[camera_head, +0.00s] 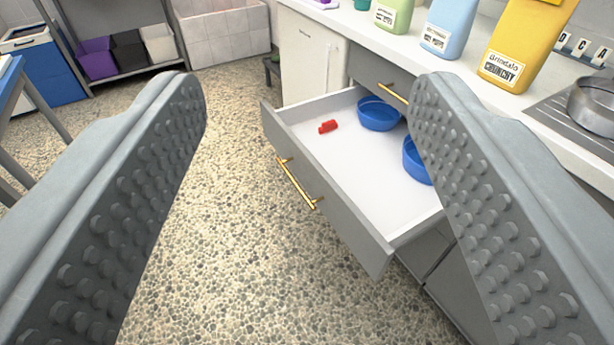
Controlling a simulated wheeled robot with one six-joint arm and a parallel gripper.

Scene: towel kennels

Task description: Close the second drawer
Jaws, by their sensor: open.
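The open drawer (332,196) has a grey front, a white inside and a gold bar handle (297,184). It is pulled out from the grey cabinet under the counter. Inside lie a small red object (328,127), a blue bowl (378,114) and a second blue bowl (416,162) partly hidden by my right finger. Above it a closed drawer (368,74) shows part of its gold handle. My gripper (308,100) is open and empty, its two studded grey fingers wide apart. The drawer front shows between the fingers, beyond them; I see no contact.
The white counter (345,22) holds a green bag (393,14), a blue bag (447,27), a yellow bag (522,45) and a metal pan (592,103). A shelf with bins (128,52) stands back left. The pebbled floor (232,200) left of the drawer is clear.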

